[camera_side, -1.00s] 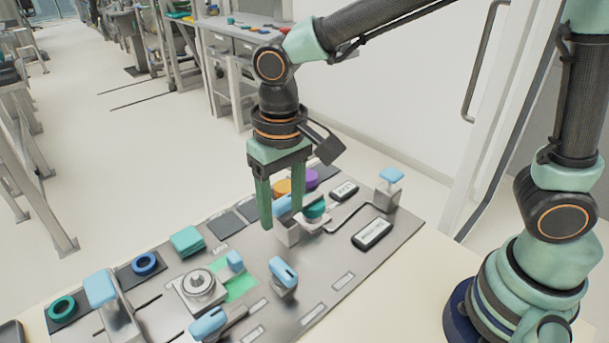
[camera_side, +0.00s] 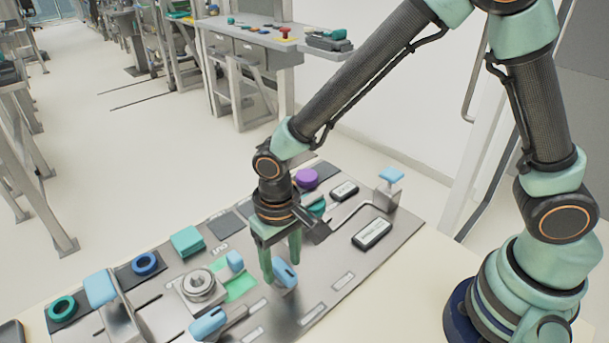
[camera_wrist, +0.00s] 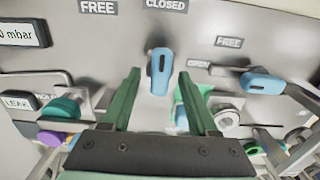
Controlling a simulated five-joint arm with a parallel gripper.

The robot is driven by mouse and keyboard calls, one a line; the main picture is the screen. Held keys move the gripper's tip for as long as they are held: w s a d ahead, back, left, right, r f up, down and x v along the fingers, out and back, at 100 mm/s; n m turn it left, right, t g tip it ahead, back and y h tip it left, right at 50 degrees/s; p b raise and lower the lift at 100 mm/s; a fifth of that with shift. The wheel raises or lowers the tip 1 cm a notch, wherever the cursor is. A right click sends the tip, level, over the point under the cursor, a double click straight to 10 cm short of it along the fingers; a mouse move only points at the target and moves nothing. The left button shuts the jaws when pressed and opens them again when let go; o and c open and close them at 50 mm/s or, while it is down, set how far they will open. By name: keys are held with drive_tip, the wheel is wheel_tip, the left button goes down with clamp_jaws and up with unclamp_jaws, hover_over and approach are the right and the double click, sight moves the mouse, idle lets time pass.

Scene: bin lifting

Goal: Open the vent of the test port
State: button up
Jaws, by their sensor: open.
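A blue lever handle (camera_side: 287,274) stands on a small metal base at the middle front of the panel. It also shows in the wrist view (camera_wrist: 160,68), below a CLOSED label (camera_wrist: 166,5). My gripper (camera_side: 281,268) is open, its two green fingers pointing down on either side of this lever. The wrist view shows the lever between the fingertips (camera_wrist: 159,75), with a gap to each finger. A second blue lever (camera_side: 208,323) is nearer the front, beside an OPEN label in the wrist view (camera_wrist: 198,64). I cannot read which lever is the vent. The round metal test port (camera_side: 200,285) is to the left.
A light blue clamp (camera_side: 235,262) stands beside the port. Taller blue-topped posts (camera_side: 101,288) and (camera_side: 390,176) stand at the left and far right. A teal block (camera_side: 187,240), a purple knob (camera_side: 306,178) and two displays (camera_side: 372,233) lie on the panel.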

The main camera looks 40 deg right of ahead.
drive_tip(key=shift+f, duration=0.2)
drive_tip(key=shift+c, duration=0.3)
clamp_jaws()
